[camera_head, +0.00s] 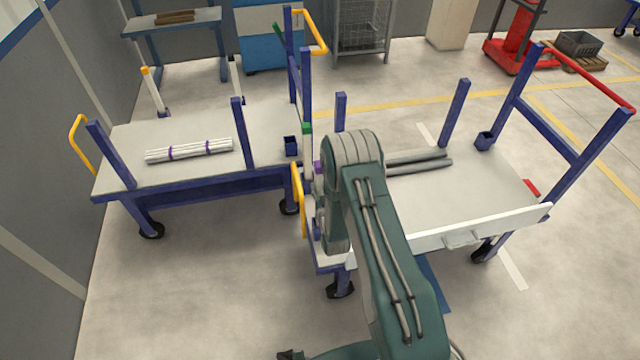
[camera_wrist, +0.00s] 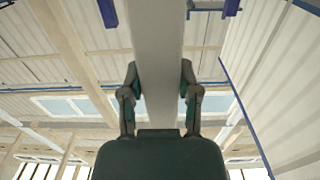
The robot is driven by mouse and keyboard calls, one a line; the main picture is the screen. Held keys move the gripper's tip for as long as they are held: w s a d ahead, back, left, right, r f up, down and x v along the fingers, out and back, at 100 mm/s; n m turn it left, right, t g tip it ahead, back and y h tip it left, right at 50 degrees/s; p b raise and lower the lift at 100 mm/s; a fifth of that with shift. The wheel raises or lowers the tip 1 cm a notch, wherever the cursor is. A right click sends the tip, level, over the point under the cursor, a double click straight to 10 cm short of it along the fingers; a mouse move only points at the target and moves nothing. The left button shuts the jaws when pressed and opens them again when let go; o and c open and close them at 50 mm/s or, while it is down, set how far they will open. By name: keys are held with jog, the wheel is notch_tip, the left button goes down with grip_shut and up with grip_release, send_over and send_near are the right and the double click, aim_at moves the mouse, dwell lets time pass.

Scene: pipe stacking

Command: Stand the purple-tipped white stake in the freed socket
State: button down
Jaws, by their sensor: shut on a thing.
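My gripper (camera_wrist: 158,82) is shut on a pale white stake (camera_wrist: 158,45), which runs between the two fingers and up out of the wrist view. In the head view my arm hides the gripper and most of the stake; a small purple end (camera_head: 318,167) shows just left of the arm, likely its tip. An empty blue socket (camera_head: 292,146) is at the left cart's near right corner. Another empty blue socket (camera_head: 485,141) is at the right cart's far side. I cannot tell which is the freed one.
The left cart (camera_head: 265,120) carries purple-banded white pipes (camera_head: 190,151), with orange-tipped (camera_head: 153,92) and black-tipped (camera_head: 236,80) stakes behind. A green-tipped white stake (camera_head: 307,150) stands between the carts. Grey pipes (camera_head: 420,166) lie on the right cart (camera_head: 460,205). Blue posts rise around both.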

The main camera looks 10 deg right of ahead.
jog(key=shift+f, duration=1.3)
jog(key=shift+c, duration=1.3)
grip_release()
jog(key=shift+s, duration=0.1)
jog(key=s, duration=1.1)
jog(key=shift+s, duration=0.4)
